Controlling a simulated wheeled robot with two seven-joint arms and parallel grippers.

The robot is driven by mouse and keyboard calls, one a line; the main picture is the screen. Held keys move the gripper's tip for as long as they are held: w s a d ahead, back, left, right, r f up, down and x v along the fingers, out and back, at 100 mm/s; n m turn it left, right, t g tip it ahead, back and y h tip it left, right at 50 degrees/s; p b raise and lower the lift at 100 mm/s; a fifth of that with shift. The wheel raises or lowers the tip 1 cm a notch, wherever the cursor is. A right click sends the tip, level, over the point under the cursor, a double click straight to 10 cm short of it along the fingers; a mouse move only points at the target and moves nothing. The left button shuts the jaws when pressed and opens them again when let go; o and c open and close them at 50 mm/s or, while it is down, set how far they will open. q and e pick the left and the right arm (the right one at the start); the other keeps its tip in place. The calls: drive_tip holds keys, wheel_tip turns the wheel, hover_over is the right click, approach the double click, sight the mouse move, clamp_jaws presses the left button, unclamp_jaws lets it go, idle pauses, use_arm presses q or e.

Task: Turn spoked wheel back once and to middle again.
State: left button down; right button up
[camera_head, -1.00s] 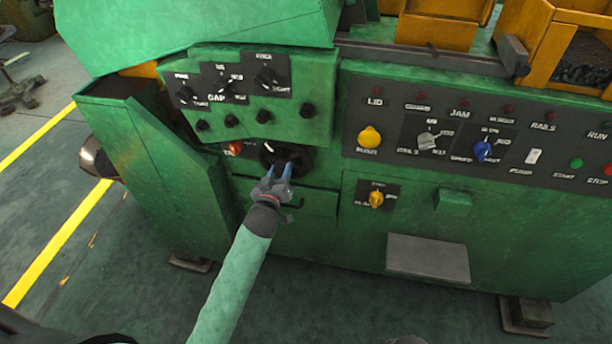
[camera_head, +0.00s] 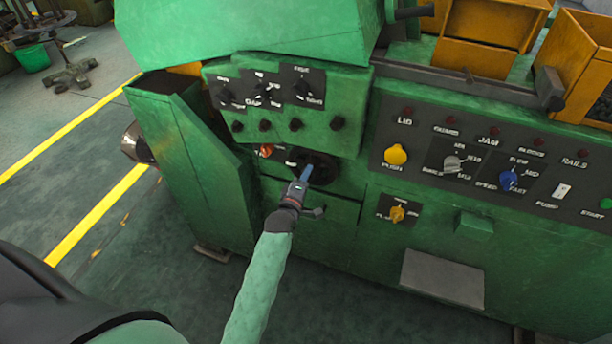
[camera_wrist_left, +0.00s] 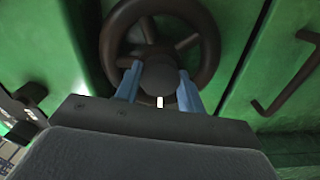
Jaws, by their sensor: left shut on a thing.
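The dark spoked wheel (camera_wrist_left: 208,62) fills the upper middle of the left wrist view, with spokes running out from a round hub (camera_wrist_left: 158,78). It also shows as a small dark disc (camera_head: 325,170) under the knob panel in the head view. My left gripper (camera_wrist_left: 160,92) has its two blue fingers on either side of the hub and is shut on it. In the head view the left gripper (camera_head: 306,174) reaches the wheel from below, covering part of it. A white mark shows just below the hub. My right gripper is not in view.
A panel with several black knobs (camera_head: 263,91) overhangs the wheel. An orange knob (camera_head: 266,150) sits just left of it. A hooked handle (camera_wrist_left: 285,85) is right of the wheel in the wrist view. A switch panel (camera_head: 480,165) lies further right.

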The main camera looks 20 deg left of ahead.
use_arm(q)
drive_tip(key=shift+n+p, duration=0.6)
drive_tip(key=shift+n, duration=1.9)
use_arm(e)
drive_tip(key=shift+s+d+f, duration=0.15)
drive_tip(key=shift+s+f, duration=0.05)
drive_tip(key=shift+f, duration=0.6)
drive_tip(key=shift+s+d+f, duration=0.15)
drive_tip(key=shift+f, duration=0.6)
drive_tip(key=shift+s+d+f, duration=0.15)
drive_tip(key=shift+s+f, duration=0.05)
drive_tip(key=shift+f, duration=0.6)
use_arm(q)
drive_tip(key=c, duration=0.9)
unclamp_jaws()
drive_tip(key=shift+o, duration=0.2)
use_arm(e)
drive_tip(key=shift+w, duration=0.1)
